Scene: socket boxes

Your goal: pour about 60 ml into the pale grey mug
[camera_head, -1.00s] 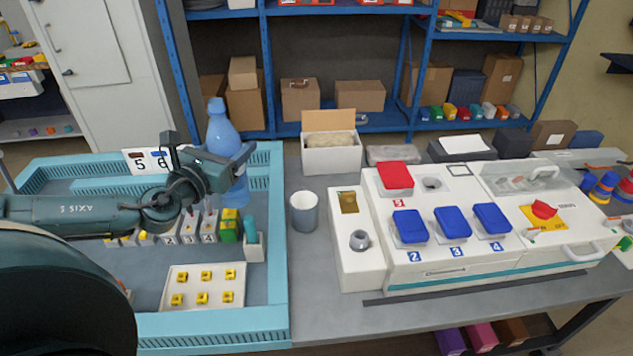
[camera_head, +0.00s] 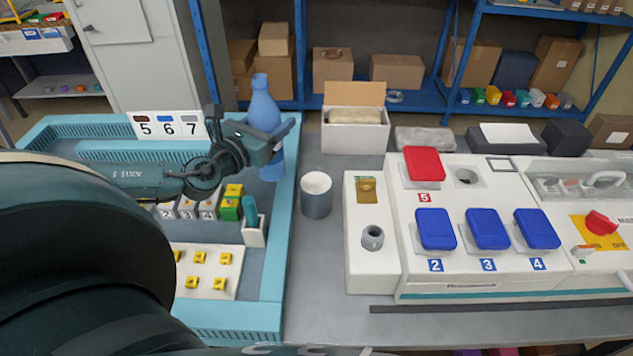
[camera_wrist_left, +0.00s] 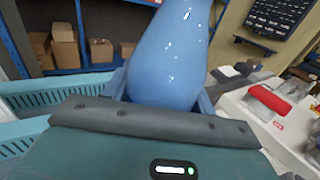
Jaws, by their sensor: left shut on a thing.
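The pale grey mug (camera_head: 316,196) stands upright on the grey table, just right of the teal tray. Its inside looks pale and I see no liquid in it. A blue bottle (camera_head: 263,108) stands about upright at the tray's right side, behind and left of the mug. My left gripper (camera_head: 278,143) is shut around the bottle's body, which also fills the middle of the left wrist view (camera_wrist_left: 168,62). Whether the bottle's base touches the tray is hard to tell. The bottle's mouth is out of the left wrist view. My right gripper is not in view.
The teal tray (camera_head: 272,285) holds numbered blocks and a white plate with yellow pieces (camera_head: 213,262). A white panel with blue and red covers (camera_head: 480,265) stands right of the mug. An open carton (camera_head: 354,133) is behind it. Bare table lies in front of the mug.

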